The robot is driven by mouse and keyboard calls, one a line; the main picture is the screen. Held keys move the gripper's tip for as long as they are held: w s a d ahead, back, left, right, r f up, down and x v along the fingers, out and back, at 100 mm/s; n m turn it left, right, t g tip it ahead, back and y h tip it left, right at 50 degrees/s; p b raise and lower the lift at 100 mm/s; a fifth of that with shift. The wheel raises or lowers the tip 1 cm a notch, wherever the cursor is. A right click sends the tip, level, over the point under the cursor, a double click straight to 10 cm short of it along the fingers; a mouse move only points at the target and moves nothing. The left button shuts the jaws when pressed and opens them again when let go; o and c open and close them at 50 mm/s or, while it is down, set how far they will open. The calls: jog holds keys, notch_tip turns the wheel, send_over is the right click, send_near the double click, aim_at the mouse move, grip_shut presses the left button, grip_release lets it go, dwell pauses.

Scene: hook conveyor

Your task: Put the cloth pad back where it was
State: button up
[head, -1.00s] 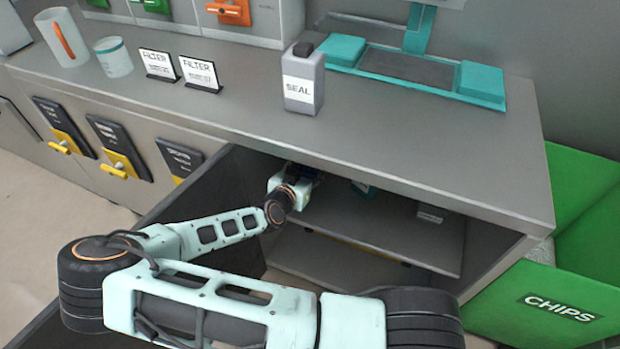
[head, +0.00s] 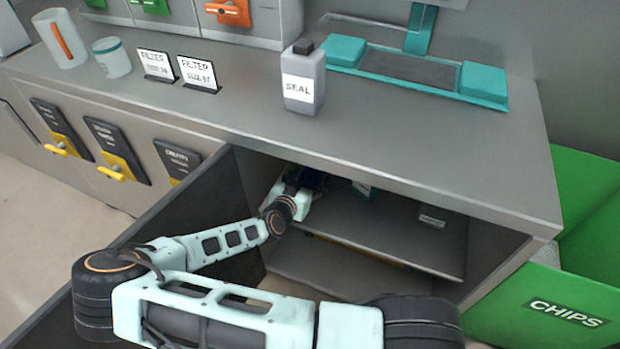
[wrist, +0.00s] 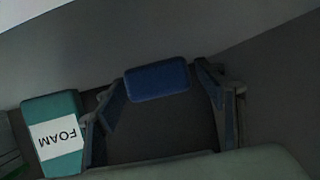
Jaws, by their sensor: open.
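In the wrist view a blue pad (wrist: 157,80), which looks like the cloth pad, sits between the two fingers of my gripper (wrist: 162,76). The fingers are spread with one on each side of it; I cannot tell whether either touches it. In the head view my gripper (head: 312,181) reaches inside the open cabinet, above its upper shelf (head: 385,232). The pad is hard to make out there, in shadow and partly behind my gripper.
A teal box labelled FOAM (wrist: 55,132) stands left of my fingers in the wrist view. A small grey item (head: 432,217) lies on the shelf.

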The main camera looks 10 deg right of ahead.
jog(key=shift+r, duration=0.1)
jog(key=shift+s+a+r, duration=0.15)
jog(key=shift+s+r, duration=0.05)
jog(key=p+v, duration=0.3)
jog(key=v, duration=0.6)
jog(key=shift+s+r, duration=0.1)
jog(key=shift+v, duration=1.1)
